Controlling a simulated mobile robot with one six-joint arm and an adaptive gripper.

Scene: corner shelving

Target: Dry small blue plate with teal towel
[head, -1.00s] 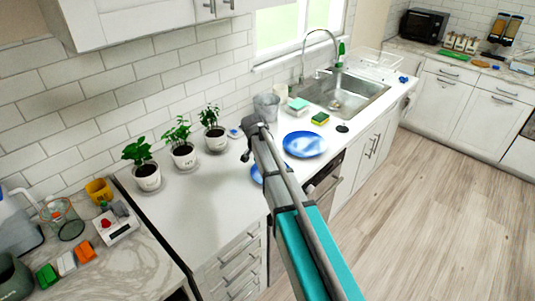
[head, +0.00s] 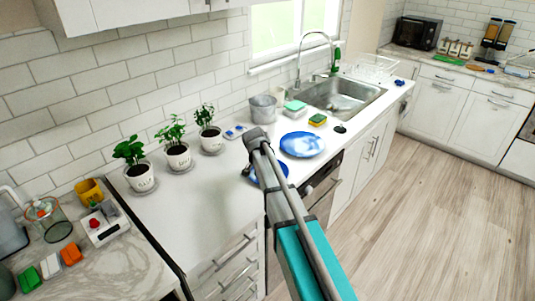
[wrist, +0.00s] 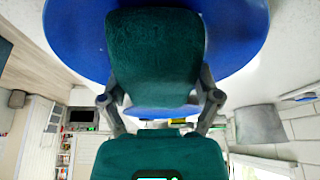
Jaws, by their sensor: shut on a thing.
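The small blue plate (head: 281,168) lies on the white counter beside the larger blue-and-white plate (head: 302,144). My arm and gripper hide part of the small plate in the head view. My gripper (head: 250,168) is low at its left side. In the wrist view, a broad blue plate (wrist: 75,35) fills the top. The dark teal towel (wrist: 155,50) lies across it, with my gripper's fingers (wrist: 160,98) on either side. My gripper is shut on the towel. Whether the towel presses on the plate is hard to tell.
A sink (head: 345,96), a yellow-green sponge (head: 317,120) and a grey cup (head: 263,109) lie beyond the plates. Potted plants (head: 178,156) line the wall to the left. The white counter between plants and gripper is clear.

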